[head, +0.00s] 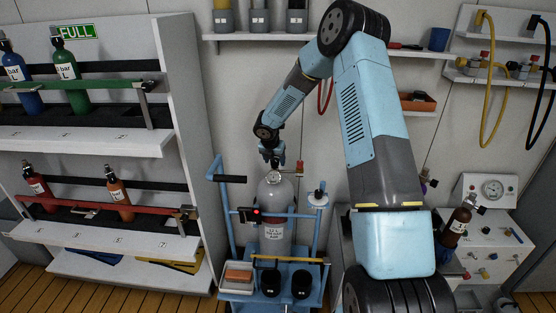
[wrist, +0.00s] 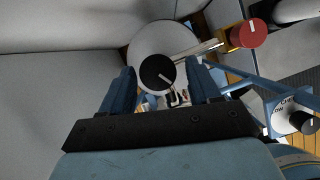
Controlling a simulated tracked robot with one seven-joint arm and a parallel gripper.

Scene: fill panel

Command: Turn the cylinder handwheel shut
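The grey cylinder (head: 275,220) stands upright in a blue trolley in the head view. My gripper (head: 274,158) is pointed down just above its top, and it hides most of the valve there. In the wrist view, the black round handwheel (wrist: 157,73) with a pale line on its face lies between the two blue fingers of my gripper (wrist: 159,68). The fingers are spread, with a gap to the wheel on each side. The pale round top of the cylinder (wrist: 150,38) lies behind the wheel. I cannot tell whether the fingertips are level with the wheel.
The blue trolley (head: 227,179) has a handle at left, a crossbar and black cups (head: 301,282) in front. A red round knob (wrist: 248,34) lies right of the handwheel in the wrist view. A bottle rack (head: 90,140) stands left, and a gauge panel (head: 493,188) right.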

